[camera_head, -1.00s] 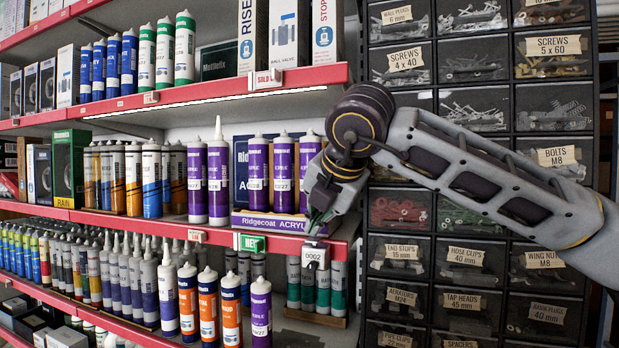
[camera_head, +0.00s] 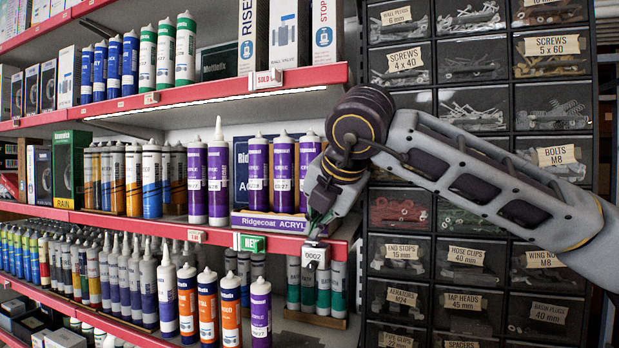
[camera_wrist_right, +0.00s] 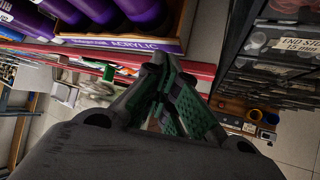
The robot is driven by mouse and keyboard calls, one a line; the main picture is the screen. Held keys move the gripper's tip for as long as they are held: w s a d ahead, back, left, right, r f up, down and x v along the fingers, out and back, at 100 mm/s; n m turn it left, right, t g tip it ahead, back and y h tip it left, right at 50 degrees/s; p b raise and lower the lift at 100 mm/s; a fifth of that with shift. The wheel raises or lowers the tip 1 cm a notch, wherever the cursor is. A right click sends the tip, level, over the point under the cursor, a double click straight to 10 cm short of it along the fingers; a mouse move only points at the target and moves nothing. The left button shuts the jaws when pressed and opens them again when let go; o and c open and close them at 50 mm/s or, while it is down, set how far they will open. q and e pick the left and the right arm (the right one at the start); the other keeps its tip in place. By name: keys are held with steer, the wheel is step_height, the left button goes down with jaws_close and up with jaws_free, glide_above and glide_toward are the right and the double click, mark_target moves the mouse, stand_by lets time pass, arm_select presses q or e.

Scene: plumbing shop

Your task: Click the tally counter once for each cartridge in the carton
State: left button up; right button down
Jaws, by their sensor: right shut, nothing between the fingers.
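The tally counter (camera_head: 315,254) is a small white-faced box at the red shelf edge, and its display reads 0002. My right gripper (camera_head: 317,226) is shut and empty, pointing down with its fingertips just above the counter; I cannot tell whether they touch it. In the right wrist view the green-padded fingers (camera_wrist_right: 165,98) are closed together, and I cannot make out the counter there. The carton (camera_head: 268,224), marked Ridgecoat Acrylic, stands on the shelf left of the gripper. Three purple cartridges (camera_head: 283,170) show in it; any behind them are hidden. My left gripper is out of view.
A green tag (camera_head: 249,243) hangs on the shelf edge. A drawer cabinet (camera_head: 470,215) stands close on the right, behind my right arm. Several cartridges crowd the lower shelf.

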mark_target(319, 239)
steer(key=shift+f, duration=0.15)
stand_by(0.3)
steer(key=shift+r, duration=1)
steer(key=shift+r, duration=0.1)
step_height(319, 239, up, 6)
steer(key=p, duration=0.3)
stand_by(0.7)
stand_by(0.6)
